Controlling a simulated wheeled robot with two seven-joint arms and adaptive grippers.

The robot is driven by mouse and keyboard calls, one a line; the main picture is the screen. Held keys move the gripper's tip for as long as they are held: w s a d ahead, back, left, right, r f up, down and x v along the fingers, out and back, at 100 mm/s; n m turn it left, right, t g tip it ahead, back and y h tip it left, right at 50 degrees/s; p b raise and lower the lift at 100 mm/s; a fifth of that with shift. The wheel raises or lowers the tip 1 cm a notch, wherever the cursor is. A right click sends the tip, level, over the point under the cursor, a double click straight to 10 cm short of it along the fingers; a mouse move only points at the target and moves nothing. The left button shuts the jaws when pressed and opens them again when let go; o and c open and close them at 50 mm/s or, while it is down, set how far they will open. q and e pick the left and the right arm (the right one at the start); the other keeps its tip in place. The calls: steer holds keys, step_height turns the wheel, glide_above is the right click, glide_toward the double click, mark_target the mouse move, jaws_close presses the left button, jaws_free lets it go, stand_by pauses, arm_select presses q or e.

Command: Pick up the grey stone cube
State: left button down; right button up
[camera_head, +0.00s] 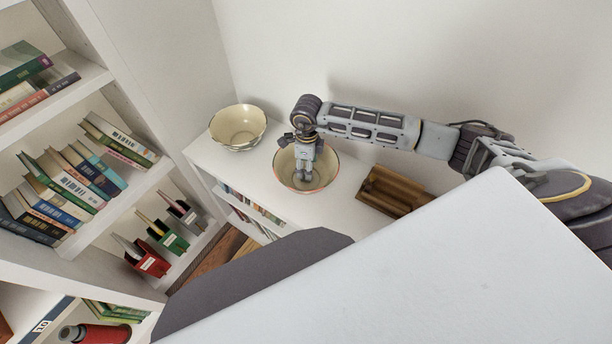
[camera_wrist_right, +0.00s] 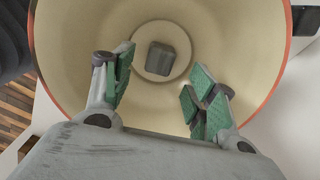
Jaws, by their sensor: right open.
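The grey stone cube (camera_wrist_right: 160,58) lies on the bottom of a cream bowl with an orange rim (camera_wrist_right: 60,88) in the right wrist view. The same bowl (camera_head: 328,178) stands on the white shelf top in the head view, where my gripper hides the cube. My right gripper (camera_wrist_right: 158,92) is open, with green-padded fingers spread inside or over the bowl's mouth. The cube shows beyond the fingertips, between their lines, and nothing is held. My right gripper (camera_head: 304,172) points down over the bowl in the head view. My left gripper is not in view.
A second cream bowl (camera_head: 238,126) stands left of the first on the white shelf top (camera_head: 202,150). A brown wooden tray (camera_head: 388,193) lies to the right. A tall bookcase (camera_head: 140,200) with books stands at the left. A wall rises behind the arm.

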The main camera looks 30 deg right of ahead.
steer(key=shift+a+f, duration=0.15)
steer(key=shift+f, duration=2.45)
steer(key=shift+w, duration=0.1)
steer(key=c, duration=1.1)
